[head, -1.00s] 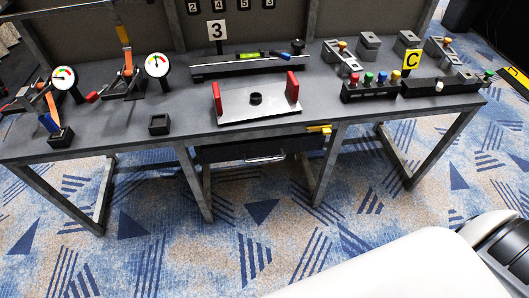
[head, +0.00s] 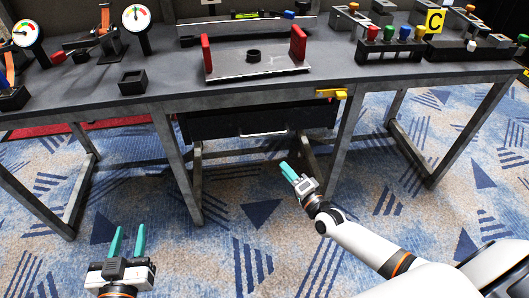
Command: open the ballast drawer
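The dark ballast drawer (head: 225,124) hangs under the middle of the bench and looks shut. Its light bar handle (head: 263,134) runs along the lower front. A yellow latch-like part (head: 331,93) sits at the right of the drawer, on the bench frame. My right gripper (head: 288,172) is below and slightly right of the handle, apart from it, with its teal fingers close together; whether there is a gap is hard to tell. My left gripper (head: 128,240) is open and empty, low at the left over the carpet, well away from the drawer.
The grey bench (head: 170,80) has legs on both sides of the drawer. On top are a metal plate with red uprights (head: 298,43), a small black box (head: 132,82), gauges (head: 136,18) and a row of coloured knobs (head: 389,33). Carpet before the bench is clear.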

